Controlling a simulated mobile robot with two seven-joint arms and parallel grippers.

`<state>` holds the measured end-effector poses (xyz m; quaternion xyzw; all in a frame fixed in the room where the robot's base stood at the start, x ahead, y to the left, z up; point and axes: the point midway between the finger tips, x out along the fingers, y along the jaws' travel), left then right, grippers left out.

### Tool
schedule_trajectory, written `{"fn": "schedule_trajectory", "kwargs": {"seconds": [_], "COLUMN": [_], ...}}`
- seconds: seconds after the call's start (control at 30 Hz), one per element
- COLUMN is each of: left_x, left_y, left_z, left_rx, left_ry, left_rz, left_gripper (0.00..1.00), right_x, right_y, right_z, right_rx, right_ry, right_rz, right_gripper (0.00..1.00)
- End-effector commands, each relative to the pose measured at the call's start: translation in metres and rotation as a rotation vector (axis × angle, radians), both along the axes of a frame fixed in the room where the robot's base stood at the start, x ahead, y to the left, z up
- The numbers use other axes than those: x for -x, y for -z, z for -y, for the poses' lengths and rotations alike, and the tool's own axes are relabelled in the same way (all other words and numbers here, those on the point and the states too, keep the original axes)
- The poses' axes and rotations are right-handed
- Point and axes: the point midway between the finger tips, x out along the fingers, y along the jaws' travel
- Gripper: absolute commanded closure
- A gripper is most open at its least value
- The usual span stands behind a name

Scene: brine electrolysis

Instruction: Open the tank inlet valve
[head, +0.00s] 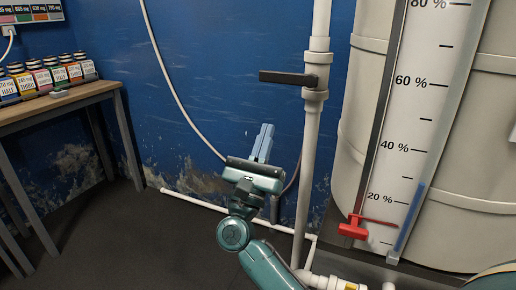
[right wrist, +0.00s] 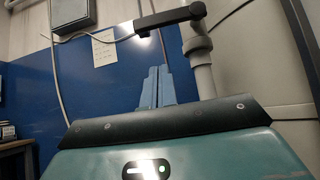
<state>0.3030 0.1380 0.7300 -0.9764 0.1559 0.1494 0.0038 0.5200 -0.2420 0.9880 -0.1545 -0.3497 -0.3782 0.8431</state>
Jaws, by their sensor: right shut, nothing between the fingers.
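The tank inlet valve is on a vertical white pipe, with a black lever handle (head: 289,78) pointing left, across the pipe. The lever also shows at the top of the right wrist view (right wrist: 168,18), above and beyond the fingers. My right gripper (head: 264,143) is below and a little left of the lever, apart from it, with its blue fingers pointing up. The fingers are together and empty; they also show in the right wrist view (right wrist: 156,84). The large pale tank (head: 480,130) stands right of the pipe. My left gripper is not in view.
A level scale (head: 410,110) with a red pointer (head: 353,228) is on the tank front. A wooden table (head: 60,100) with several labelled jars (head: 58,76) stands at the left. A thin hose (head: 165,70) hangs along the blue wall.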

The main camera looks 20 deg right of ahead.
Motion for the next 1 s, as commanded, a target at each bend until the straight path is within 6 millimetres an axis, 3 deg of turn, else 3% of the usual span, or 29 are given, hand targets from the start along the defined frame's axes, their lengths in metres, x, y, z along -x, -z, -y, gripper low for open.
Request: {"fn": "schedule_trajectory", "kwargs": {"seconds": [0.2, 0.4, 1.0], "left_x": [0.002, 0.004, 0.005], "left_y": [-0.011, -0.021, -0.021], "left_z": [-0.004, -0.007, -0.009], "left_rx": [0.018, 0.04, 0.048], "left_ry": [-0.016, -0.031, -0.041], "left_rz": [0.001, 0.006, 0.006], "left_gripper": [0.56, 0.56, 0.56], "right_x": [-0.022, -0.02, -0.02], "right_y": [-0.035, -0.062, -0.069], "right_z": [0.025, 0.023, 0.023], "right_rx": [0.003, 0.002, 0.001], "right_ry": [0.003, 0.001, 0.001], "right_rz": [0.001, -0.001, 0.001], "right_gripper": [1.0, 1.0, 1.0]}}
